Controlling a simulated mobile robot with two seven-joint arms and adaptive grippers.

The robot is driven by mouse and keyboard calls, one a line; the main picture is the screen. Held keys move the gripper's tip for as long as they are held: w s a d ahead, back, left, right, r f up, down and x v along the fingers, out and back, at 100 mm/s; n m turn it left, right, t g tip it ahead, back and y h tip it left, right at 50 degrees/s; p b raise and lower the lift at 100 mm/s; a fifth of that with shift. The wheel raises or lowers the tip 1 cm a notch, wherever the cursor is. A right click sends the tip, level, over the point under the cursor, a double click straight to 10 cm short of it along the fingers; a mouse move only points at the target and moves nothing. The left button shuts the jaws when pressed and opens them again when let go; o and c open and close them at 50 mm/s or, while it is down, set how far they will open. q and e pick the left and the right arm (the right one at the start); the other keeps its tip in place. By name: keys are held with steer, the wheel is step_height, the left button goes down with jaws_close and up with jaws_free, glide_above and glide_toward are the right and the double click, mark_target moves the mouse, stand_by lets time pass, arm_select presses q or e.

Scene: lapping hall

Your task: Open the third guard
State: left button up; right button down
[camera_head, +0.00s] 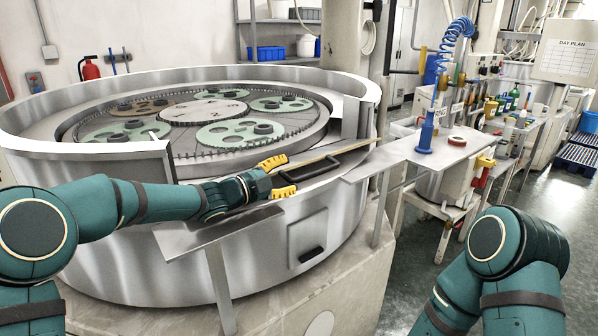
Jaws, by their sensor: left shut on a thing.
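A large round steel lapping machine (95,225) fills the left and middle, with a curved upright guard wall (80,155) around its rim. At the front right the wall has a gap, where a low panel with a black bar handle (335,160) lies along the rim. I cannot tell for sure which guard is the third. My left gripper (279,177), with yellow fingertips, is shut on the left part of this black handle. The fingers hide part of the handle. My right arm (510,245) shows at lower right, but its gripper is out of view.
Inside the ring are green carrier discs (228,133) and a pale centre plate (205,112). A steel ledge (215,232) juts out in front. At right stands a bench (440,155) with a blue post and coiled hose.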

arm_select(q)
steer(key=v, duration=0.6)
steer(key=shift+s+a, duration=0.2)
steer(key=shift+a, duration=0.1)
steer(key=shift+v, duration=4.35)
steer(key=shift+s+d, duration=0.15)
steer(key=shift+s+d+r+b, duration=0.25)
steer(key=shift+s+d, duration=0.25)
steer(key=shift+s, duration=0.2)
steer(key=shift+s+d+r+b, duration=0.2)
steer(key=shift+s+d, duration=0.35)
steer(key=shift+s, duration=0.15)
steer(key=shift+s+d+r+b, duration=0.25)
steer(key=shift+s+d, duration=0.25)
steer(key=shift+s, duration=0.2)
